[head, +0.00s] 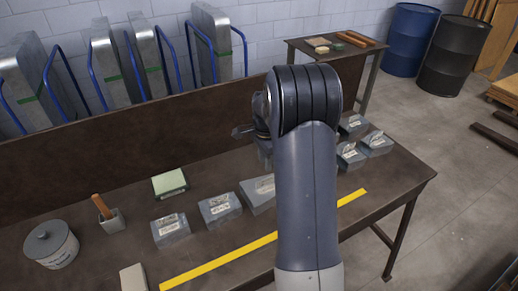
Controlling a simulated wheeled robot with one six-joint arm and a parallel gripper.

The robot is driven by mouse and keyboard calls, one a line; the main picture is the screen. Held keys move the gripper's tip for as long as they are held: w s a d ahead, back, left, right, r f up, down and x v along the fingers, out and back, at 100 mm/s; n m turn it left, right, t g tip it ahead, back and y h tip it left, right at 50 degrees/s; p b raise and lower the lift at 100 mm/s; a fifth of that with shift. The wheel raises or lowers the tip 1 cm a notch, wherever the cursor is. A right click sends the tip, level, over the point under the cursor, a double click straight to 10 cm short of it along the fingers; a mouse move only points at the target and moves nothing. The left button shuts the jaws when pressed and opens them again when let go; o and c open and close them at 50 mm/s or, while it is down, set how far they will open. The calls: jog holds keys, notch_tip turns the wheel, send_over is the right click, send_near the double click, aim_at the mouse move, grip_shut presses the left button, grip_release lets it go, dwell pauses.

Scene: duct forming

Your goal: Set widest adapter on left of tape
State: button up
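Several grey metal adapters with white labels sit on the brown bench. In the front row stand a left one (170,231), a middle one (220,208) and a larger-looking one (257,194) partly hidden by my arm. Three more stand right of my arm: a back one (352,126), a right one (376,143) and a near one (350,157). Which is widest I cannot tell for sure. Yellow tape (220,261) runs diagonally along the bench's near side, partly behind my arm. My gripper (243,132) shows only as a small dark part above the bench; its fingers are mostly hidden.
A lidded grey can (50,246), a small holder with a wooden handle (110,221), a green-topped block (170,183) and a pale block (133,279) occupy the bench's left. A raised back panel (130,133) borders the bench. A side table (335,48) and drums (453,57) stand beyond.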

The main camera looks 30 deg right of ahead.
aim_at(265, 179)
jog(key=shift+s+f+b, duration=0.15)
jog(key=shift+f+b, duration=0.35)
jog(key=shift+f, duration=0.15)
notch_tip(265, 179, down, 8)
jog(key=b, duration=0.5)
jog(key=shift+r, duration=0.2)
grip_shut()
jog(key=shift+r, duration=0.1)
notch_tip(265, 179, up, 9)
jog(key=p, duration=0.6)
jog(key=shift+p, duration=0.3)
